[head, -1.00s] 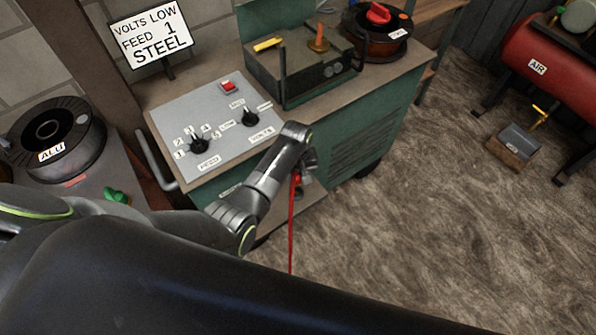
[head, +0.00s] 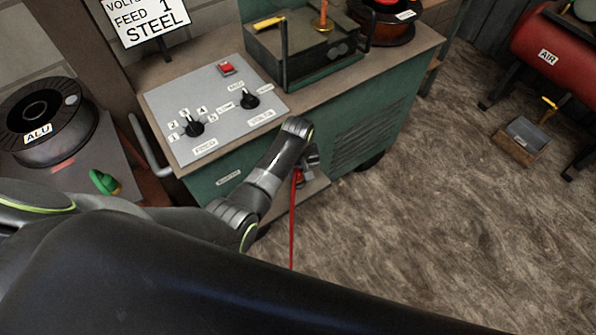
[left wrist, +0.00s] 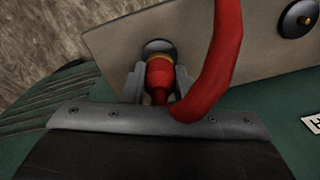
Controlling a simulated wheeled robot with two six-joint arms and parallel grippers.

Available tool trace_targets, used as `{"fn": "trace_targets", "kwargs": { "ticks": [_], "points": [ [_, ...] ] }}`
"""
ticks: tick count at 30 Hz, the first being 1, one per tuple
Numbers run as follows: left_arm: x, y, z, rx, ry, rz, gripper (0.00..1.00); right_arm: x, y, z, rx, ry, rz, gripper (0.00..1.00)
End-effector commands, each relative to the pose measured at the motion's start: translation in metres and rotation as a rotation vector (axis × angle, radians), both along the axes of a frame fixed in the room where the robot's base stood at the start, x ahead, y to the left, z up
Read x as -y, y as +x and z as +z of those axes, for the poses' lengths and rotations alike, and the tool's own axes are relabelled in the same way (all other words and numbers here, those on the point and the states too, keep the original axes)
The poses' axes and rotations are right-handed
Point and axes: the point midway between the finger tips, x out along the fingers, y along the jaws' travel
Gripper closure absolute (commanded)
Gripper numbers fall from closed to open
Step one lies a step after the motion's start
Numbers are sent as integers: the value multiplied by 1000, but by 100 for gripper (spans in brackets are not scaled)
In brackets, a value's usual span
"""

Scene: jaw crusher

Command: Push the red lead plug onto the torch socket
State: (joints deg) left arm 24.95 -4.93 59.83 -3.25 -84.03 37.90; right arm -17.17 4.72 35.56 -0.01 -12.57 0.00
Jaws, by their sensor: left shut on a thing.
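My left gripper (left wrist: 155,84) is shut on the red lead plug (left wrist: 158,78), its two fingers on either side. The plug has a brass-coloured ring at its far end, which overlaps a dark round socket (left wrist: 157,46) on a pale panel. I cannot tell how deep the plug sits in it. In the head view my left gripper (head: 311,164) is low at the machine's green front, and the plug (head: 298,177) shows as a small red patch. The right gripper is not in view.
The red cable (left wrist: 223,52) loops over the plug's right side. A second dark round fitting (left wrist: 297,18) is at the panel's upper right. The green machine (head: 350,125) has a grey knob panel (head: 212,108) on top. Brown floor (head: 430,210) lies open to the right.

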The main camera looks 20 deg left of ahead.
Motion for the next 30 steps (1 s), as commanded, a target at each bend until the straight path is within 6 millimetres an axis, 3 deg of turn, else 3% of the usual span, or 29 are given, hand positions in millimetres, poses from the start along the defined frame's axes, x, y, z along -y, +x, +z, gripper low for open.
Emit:
{"fn": "trace_targets", "kwargs": {
  "ticks": [5,30],
  "points": [
    [0,0,-5,0,-1,0,94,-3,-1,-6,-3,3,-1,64],
    [1,0,-3,0,-1,0,94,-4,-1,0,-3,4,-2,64]
  ]
}}
